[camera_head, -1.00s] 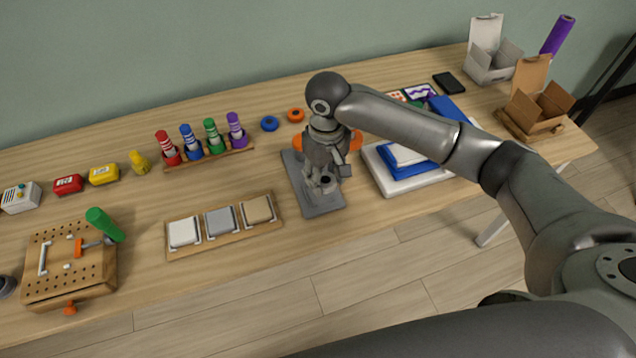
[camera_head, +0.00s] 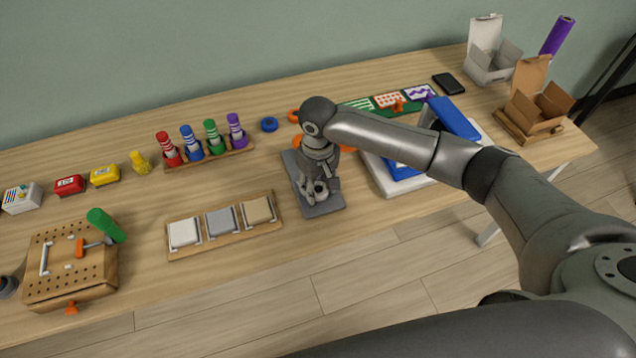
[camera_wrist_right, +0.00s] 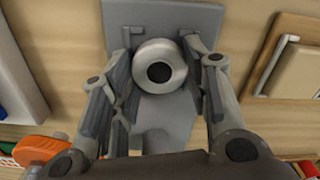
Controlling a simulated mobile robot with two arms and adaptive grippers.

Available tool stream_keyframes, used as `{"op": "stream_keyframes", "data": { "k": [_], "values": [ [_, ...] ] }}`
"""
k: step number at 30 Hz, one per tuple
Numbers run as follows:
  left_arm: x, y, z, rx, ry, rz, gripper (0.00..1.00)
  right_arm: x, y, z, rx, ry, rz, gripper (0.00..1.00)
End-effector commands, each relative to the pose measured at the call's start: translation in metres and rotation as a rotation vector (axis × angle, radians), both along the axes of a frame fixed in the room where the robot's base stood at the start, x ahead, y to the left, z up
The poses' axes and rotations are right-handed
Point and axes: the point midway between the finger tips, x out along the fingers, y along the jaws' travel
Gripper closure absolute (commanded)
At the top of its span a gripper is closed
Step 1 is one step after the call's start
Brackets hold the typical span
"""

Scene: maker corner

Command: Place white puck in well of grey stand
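The grey stand (camera_head: 323,209) lies flat in the middle of the table; its plate also shows in the right wrist view (camera_wrist_right: 200,15). The white puck (camera_wrist_right: 160,67), round with a dark centre, is over the stand in the right wrist view. My right gripper (camera_head: 317,192) points down over the stand. Its fingers (camera_wrist_right: 160,55) flank the puck on both sides, very close to its edges; I cannot tell whether they press on it. The well is hidden, so I cannot tell whether the puck is seated. My left gripper is not in view.
Left of the stand is a wooden board (camera_head: 200,250) with three square tiles. Behind it stands a rack (camera_head: 215,156) of striped coloured pegs. Right of the stand are a white-and-blue stack (camera_head: 385,180) and orange parts (camera_head: 346,147). Bare table lies in front.

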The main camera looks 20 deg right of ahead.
Motion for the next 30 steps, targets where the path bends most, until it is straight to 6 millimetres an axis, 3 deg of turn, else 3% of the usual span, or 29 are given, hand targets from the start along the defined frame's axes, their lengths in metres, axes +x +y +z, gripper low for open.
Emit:
{"op": "stream_keyframes", "data": {
  "k": [1, 4, 16, 20, 30],
  "values": [
    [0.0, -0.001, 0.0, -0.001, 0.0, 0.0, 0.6, 0.0, 0.0, 0.0, 0.0, 0.0, 0.0, 0.49],
    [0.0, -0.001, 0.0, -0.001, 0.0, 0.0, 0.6, 0.0, 0.0, 0.0, 0.0, 0.0, 0.0, 0.36],
    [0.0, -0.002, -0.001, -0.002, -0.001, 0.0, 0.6, 0.001, 0.0, 0.007, 0.002, -0.003, 0.0, 0.36],
    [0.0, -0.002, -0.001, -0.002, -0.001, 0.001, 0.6, 0.001, 0.0, 0.026, 0.003, -0.003, -0.001, 0.36],
    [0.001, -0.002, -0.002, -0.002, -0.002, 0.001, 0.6, 0.001, 0.0, 0.097, 0.002, -0.003, 0.0, 0.36]
  ]
}}
